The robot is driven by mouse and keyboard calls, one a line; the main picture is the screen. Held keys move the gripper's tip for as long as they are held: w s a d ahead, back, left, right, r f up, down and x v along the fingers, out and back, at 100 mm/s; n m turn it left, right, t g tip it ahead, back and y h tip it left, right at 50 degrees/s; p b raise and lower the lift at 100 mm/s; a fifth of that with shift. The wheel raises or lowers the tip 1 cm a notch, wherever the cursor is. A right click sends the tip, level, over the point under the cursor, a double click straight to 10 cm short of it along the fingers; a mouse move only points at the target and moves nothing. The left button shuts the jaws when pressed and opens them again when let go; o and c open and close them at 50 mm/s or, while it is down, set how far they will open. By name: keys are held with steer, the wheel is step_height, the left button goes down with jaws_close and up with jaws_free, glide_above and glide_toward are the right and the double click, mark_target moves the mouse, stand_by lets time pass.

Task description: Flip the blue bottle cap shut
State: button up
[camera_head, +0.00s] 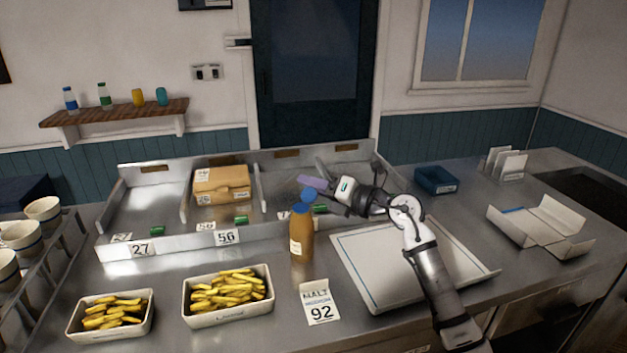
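A brown bottle (301,238) with a pale label stands upright on the steel counter, left of the white board. Its blue cap (308,195) is at the top, with a blue part standing up above the neck, so the lid looks raised.
White trays of fries (226,315) and a card marked 92 (320,304) are in front. A metal divider rack (110,222) with a cardboard box (222,184) is behind. A white board (365,270) lies under my arm. A blue bin (436,181) stands at the back right.

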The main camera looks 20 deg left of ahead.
jaws_close()
